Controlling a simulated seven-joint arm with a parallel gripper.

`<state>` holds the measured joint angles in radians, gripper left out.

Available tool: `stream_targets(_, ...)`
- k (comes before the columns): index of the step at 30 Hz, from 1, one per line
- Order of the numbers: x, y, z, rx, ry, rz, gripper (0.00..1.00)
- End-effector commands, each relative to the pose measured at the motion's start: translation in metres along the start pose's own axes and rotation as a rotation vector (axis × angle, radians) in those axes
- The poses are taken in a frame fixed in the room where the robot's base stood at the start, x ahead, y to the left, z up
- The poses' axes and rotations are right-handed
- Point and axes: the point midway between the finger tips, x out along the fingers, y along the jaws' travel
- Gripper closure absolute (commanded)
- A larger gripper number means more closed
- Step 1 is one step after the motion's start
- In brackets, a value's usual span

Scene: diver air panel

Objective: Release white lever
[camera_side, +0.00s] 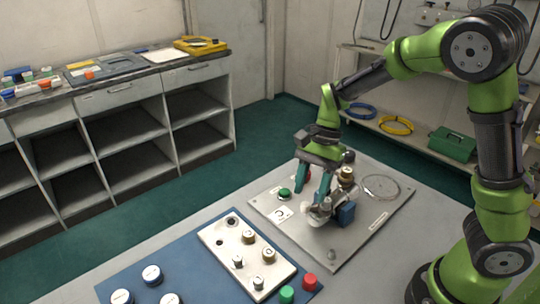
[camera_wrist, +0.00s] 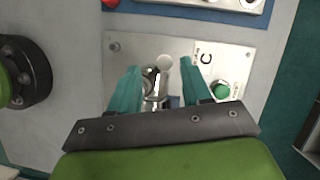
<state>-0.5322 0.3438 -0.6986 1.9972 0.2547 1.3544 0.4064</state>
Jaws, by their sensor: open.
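The white lever (camera_side: 317,211) sits on a valve on the grey panel (camera_side: 300,236), beside a blue block (camera_side: 346,213). In the wrist view a pale round lever end (camera_wrist: 162,63) and shiny metal valve parts (camera_wrist: 151,79) show between my fingers. My gripper (camera_side: 309,202) is open, pointing down over the lever, with one teal finger on each side of it. It also shows in the wrist view (camera_wrist: 159,70). I cannot tell whether either finger touches the lever. The lower part of the valve is hidden by my gripper.
A green button (camera_side: 284,194) and a label stand left of the lever. A brass fitting (camera_side: 346,175) rises close behind my gripper. A white plate (camera_side: 212,236) with several knobs lies on a blue mat (camera_side: 190,257) in front. Red (camera_side: 310,281) and green (camera_side: 287,294) caps stand nearby.

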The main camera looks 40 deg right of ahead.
Motion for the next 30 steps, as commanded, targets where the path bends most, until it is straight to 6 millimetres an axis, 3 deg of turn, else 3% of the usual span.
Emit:
stream_targets(9,-0.081,-0.001,-0.001,0.001,0.004,-0.007,0.52)
stream_targets(15,-0.117,0.0,-0.001,0.001,0.004,-0.003,0.52)
stream_targets(21,-0.133,0.0,-0.001,0.001,0.003,-0.002,0.52)
stream_targets(30,-0.134,0.0,-0.001,0.0,0.003,-0.001,0.52)
